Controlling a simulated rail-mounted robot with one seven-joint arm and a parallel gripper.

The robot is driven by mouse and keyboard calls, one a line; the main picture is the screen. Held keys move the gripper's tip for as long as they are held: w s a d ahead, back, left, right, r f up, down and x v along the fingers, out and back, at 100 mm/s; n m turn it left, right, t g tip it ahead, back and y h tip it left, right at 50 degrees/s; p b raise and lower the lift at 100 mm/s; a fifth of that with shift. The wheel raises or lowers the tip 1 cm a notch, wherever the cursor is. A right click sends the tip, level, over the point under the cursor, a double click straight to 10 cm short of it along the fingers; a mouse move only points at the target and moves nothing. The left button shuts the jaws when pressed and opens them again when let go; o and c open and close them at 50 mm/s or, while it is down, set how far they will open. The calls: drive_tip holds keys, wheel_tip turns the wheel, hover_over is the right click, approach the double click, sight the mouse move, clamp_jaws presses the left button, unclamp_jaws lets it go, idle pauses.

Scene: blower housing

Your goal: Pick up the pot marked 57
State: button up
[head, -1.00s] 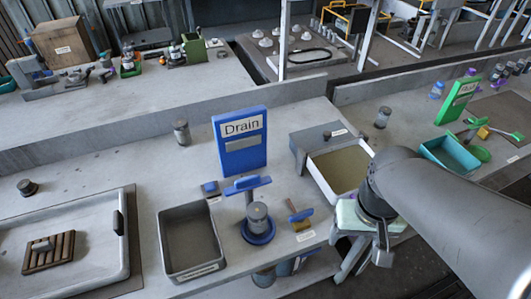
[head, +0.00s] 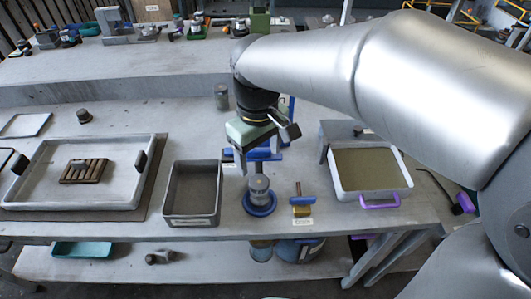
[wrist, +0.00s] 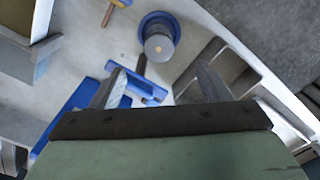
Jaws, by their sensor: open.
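No number 57 is legible on any pot. A grey cylindrical pot (head: 259,188) stands upright on a round blue base (head: 260,206), below the blue drain stand; the pot also shows in the wrist view (wrist: 158,46) with a yellowish dot on top. Another grey pot (head: 221,97) stands farther back, partly beside my arm. A short dark pot (head: 85,116) stands behind the left tray. My gripper (head: 243,162) is open and empty, above the bench near the drain stand. In the wrist view its fingers (wrist: 160,88) are spread, with the pot beyond them.
A grey bin (head: 193,190) stands left of the blue base. A tray with greenish contents (head: 367,170) is farther right. A large pale tray (head: 125,190) with a slatted block fills the left.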

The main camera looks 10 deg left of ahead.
sight(260, 182)
wheel_tip(260, 182, down, 9)
drive_tip(key=shift+f, duration=0.1)
drive_tip(key=f, duration=0.2)
drive_tip(key=f+p, duration=0.1)
drive_tip(key=f, duration=0.2)
drive_tip(key=shift+w, duration=0.2)
drive_tip(key=c, duration=1.2)
drive_tip(key=shift+r, duration=0.1)
drive_tip(key=shift+c, duration=0.7)
drive_tip(key=shift+r, duration=0.1)
